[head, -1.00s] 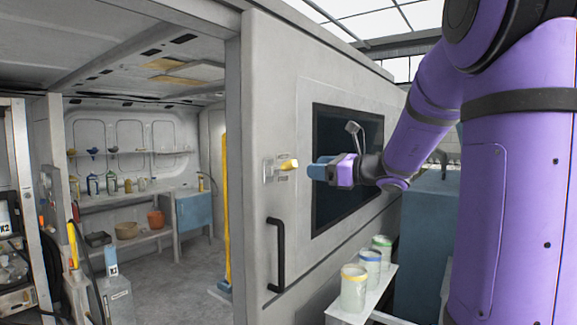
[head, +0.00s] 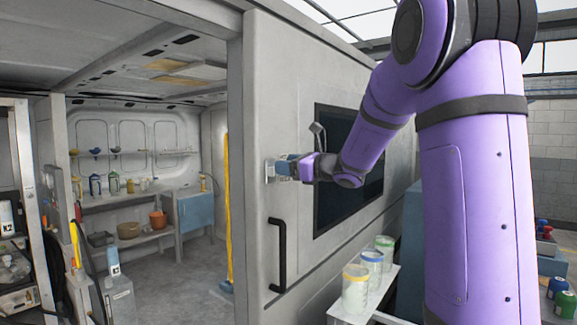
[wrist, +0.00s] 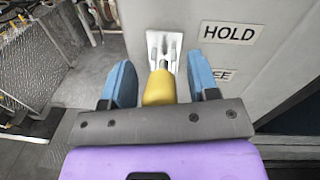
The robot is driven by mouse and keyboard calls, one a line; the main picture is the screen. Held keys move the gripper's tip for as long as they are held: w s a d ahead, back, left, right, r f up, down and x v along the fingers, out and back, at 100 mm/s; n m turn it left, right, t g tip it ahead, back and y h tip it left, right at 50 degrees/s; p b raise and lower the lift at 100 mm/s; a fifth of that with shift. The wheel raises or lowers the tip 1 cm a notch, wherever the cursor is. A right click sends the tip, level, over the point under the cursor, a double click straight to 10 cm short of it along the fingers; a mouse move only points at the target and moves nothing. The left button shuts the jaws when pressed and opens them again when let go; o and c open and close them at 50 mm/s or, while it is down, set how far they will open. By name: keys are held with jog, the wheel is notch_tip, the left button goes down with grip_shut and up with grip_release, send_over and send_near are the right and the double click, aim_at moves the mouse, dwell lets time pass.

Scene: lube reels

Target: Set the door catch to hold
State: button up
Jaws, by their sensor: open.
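The door catch has a yellow lever (wrist: 158,88) on a pale metal plate (wrist: 164,45), fixed to the grey sliding door (head: 262,110). In the wrist view the lever sits between the two blue fingers of my gripper (wrist: 163,85). The fingers are open, with a gap on each side of the lever. A HOLD label (wrist: 229,33) is right of the plate, with a second label ending in "EE" (wrist: 222,76) below it. In the head view my gripper (head: 283,168) is at the catch plate (head: 270,171) and hides the lever.
A black door handle (head: 277,255) is below the catch. A dark window (head: 345,150) is to its right. A white shelf with several jars (head: 356,288) stands low in front of the door panel. The doorway on the left opens onto a room with a workbench (head: 140,238).

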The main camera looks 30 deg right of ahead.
grip_shut()
jog(key=shift+w+a+r+g+h, duration=0.15)
jog(key=shift+r+g+h, duration=0.1)
jog(key=shift+g, duration=0.25)
jog(key=shift+w+d+r+g+h, duration=0.15)
jog(key=shift+r+g+h, duration=0.1)
jog(key=shift+g, duration=0.25)
jog(key=shift+a, duration=0.1)
grip_release()
jog(key=shift+s, duration=0.1)
jog(key=v, duration=1)
jog(key=shift+s, duration=0.25)
